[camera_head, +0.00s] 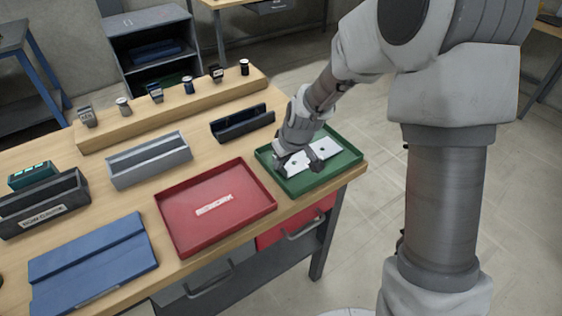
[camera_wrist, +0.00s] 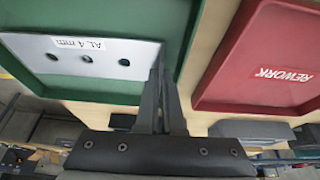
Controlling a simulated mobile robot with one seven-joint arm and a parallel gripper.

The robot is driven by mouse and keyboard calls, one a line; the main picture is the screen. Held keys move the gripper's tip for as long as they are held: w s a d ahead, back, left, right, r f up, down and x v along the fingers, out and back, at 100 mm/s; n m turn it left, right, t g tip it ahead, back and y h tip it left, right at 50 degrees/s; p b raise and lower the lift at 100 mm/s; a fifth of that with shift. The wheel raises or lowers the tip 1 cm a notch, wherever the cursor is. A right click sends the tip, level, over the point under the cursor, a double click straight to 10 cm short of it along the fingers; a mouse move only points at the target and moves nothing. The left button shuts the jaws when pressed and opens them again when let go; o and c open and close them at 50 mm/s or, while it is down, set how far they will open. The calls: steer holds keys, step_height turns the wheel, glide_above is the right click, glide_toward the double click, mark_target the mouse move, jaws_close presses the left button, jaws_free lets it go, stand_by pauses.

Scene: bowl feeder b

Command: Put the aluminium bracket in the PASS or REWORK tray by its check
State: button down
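The aluminium bracket (camera_wrist: 90,60) is a pale flat plate with holes and a white "AL. 4 mm" label. It lies in the green tray (camera_wrist: 105,98). In the head view the bracket (camera_head: 324,148) shows partly behind my gripper. My gripper (camera_head: 309,158) is low over the green tray (camera_head: 341,170). In the wrist view its two dark fingers (camera_wrist: 160,80) are close together at the bracket's right end. Whether they grip the edge or stand slightly apart from it is unclear. The red tray (camera_head: 188,205) is empty and carries a REWORK label (camera_wrist: 284,75).
A blue folded panel (camera_head: 92,262), a grey trough (camera_head: 150,160), a black holder (camera_head: 243,123) and a dark labelled bin (camera_head: 45,205) stand on the bench. A wooden ledge (camera_head: 190,106) at the back carries several small items. The green tray is near the bench's right edge.

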steer(key=shift+f+b, duration=0.25)
steer(key=shift+b, duration=0.05)
steer(key=c, duration=1.3)
jaws_free()
steer(key=shift+r, duration=0.1)
